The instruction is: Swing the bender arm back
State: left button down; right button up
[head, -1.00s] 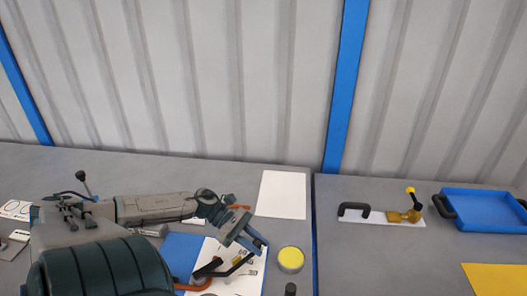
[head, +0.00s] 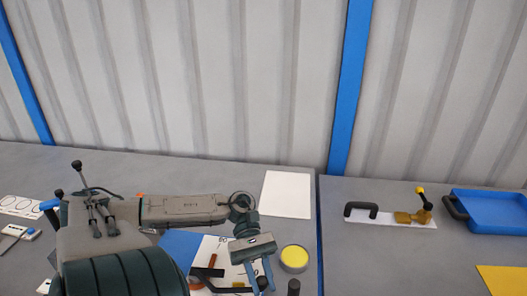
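The bender lies on a white printed sheet (head: 202,247) left of the seam. Its orange part (head: 212,260) and a black grip (head: 207,272) show. A black bar (head: 235,291) at the lower picture edge seems to be its other lever. My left gripper (head: 263,285) points down at the right end of this bar. Its two blue fingers stand apart with a dark tip between them; I cannot tell whether they press on it. The bender's lower part is cut off by the picture edge. My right gripper is not in view.
A yellow-topped round tin (head: 294,258) stands close right of my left gripper, with a dark post (head: 293,287) in front. A blank white sheet (head: 287,194) lies behind. Right of the seam are a black-handled plate (head: 385,217) with a brass clamp (head: 414,216) and a blue tray (head: 492,213).

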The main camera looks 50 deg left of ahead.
pick_arm(q)
jog(key=shift+s+d+m+g+b, duration=0.35)
jog(key=shift+s+m+g+b, duration=0.05)
jog(key=shift+s, duration=0.05)
jog(key=shift+s+d+g+y, duration=0.15)
jog(key=shift+s+g+y, duration=0.05)
jog(key=shift+g+y, duration=0.1)
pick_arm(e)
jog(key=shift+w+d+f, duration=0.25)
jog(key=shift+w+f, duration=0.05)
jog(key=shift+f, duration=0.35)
pick_arm(q)
jog(key=c, duration=1.5)
grip_release()
jog(key=o, duration=0.3)
jog(key=shift+s+d+r, duration=0.1)
jog(key=shift+s, duration=0.1)
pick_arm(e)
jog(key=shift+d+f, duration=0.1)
